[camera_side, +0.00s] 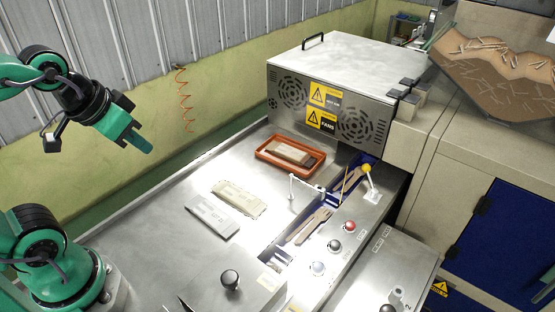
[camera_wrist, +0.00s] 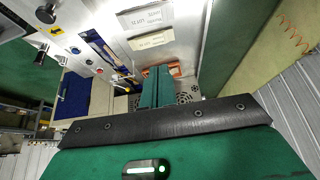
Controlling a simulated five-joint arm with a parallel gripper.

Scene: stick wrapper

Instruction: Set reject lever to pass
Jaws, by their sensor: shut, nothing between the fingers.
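A lever with a yellow ball knob (camera_side: 367,169) stands at the right of the blue-lined channel, near the steel housing, in the side view. A black knob (camera_side: 230,280) stands on a steel panel at the bottom of the side view. The lettering is too small to show which one is the reject lever. A black knob (camera_wrist: 46,13) also shows at the top left of the wrist view. My gripper (camera_side: 147,148) is shut and empty, high at the left, well away from both levers. Its closed green fingers (camera_wrist: 158,72) show in the wrist view.
Wrapped sticks lie in the channel (camera_side: 308,226), with red (camera_side: 349,226) and other buttons to its right. Two flat packets (camera_side: 239,200) lie on the steel table (camera_side: 165,225). A reddish tray (camera_side: 263,153) stands before the vented housing (camera_side: 335,65). The table's left part is clear.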

